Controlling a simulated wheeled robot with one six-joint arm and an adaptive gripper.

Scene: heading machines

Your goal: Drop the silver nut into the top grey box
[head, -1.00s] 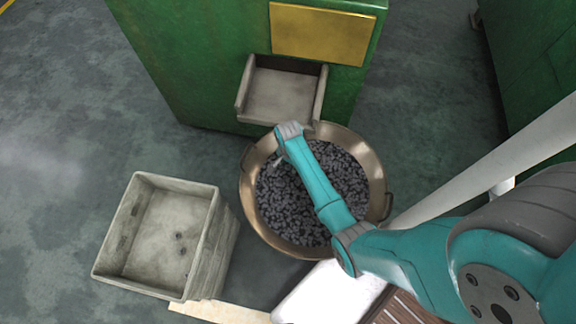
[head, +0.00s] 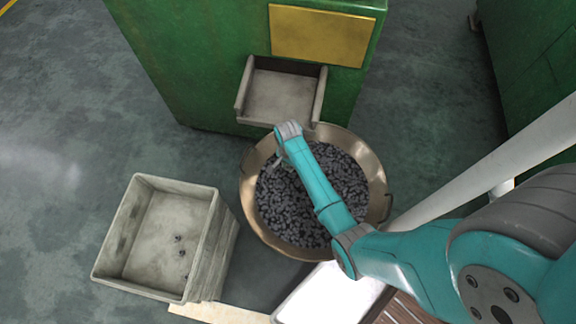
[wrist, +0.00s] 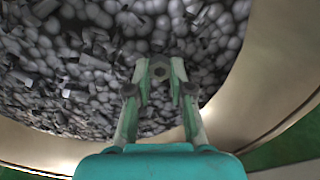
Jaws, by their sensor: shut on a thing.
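My gripper (wrist: 160,74) is shut on a silver nut (wrist: 159,70), held between its fingertips in the wrist view. Below it is a wide metal bowl (wrist: 262,75) full of dark grey nuts and bolts. In the head view my arm reaches over the bowl (head: 378,168), and the fingers are mostly hidden by the wrist. The top grey box (head: 118,232) stands left of the bowl, open upward, with a few small dark pieces (head: 182,252) on its floor. My gripper is right of the box, apart from it.
A green machine (head: 190,60) with a yellow panel (head: 320,35) and a grey chute (head: 280,97) stands behind the bowl. The box rests on a stack (head: 222,255). A pale board (head: 220,312) lies in front. The floor left of the box is clear.

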